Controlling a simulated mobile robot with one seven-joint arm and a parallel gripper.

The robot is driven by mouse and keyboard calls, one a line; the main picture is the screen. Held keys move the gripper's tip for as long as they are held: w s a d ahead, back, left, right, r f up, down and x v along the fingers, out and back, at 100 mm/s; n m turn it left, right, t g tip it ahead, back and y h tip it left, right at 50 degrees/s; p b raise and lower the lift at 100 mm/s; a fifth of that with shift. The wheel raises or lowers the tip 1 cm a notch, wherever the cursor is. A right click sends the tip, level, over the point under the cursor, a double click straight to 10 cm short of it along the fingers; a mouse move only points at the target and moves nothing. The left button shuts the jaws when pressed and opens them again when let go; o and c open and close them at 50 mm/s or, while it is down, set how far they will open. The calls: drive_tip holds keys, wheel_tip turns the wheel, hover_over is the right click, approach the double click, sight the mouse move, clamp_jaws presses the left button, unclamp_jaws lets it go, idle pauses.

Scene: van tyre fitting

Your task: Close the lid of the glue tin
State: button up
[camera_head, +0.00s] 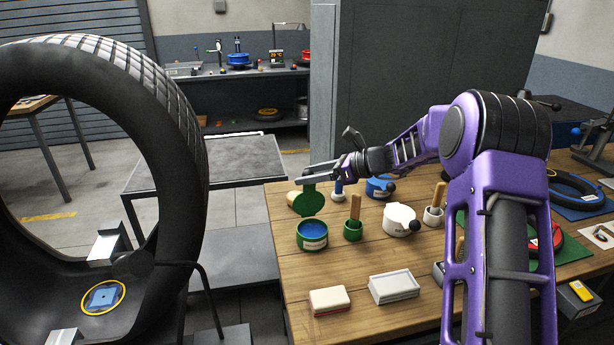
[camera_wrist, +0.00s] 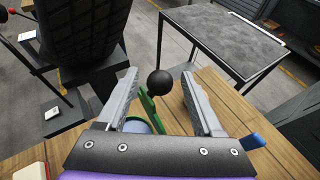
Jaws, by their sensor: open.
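An open green tin (camera_head: 312,235) with blue contents stands at the left part of the wooden table; its label is too small to read. Its green lid (camera_head: 309,201) stands raised at the tin's back edge. My gripper (camera_head: 306,181) is at the top of this lid. In the wrist view the jaws of my gripper (camera_wrist: 160,79) are apart, with a black ball knob (camera_wrist: 160,84) between them near the tips. The green lid (camera_wrist: 147,108) shows nearly edge-on below the knob. The tin (camera_wrist: 137,126) is mostly hidden behind my gripper in that view.
A green pot (camera_head: 353,230) with a wooden handle is beside the green tin. A large tyre (camera_head: 190,130) stands at left. A grey table (camera_head: 205,165) is behind.

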drive_tip(key=shift+w+a+f, duration=0.15)
drive_tip(key=shift+a+f, duration=0.05)
drive_tip(key=shift+a, duration=0.3)
clamp_jaws()
idle(1.2)
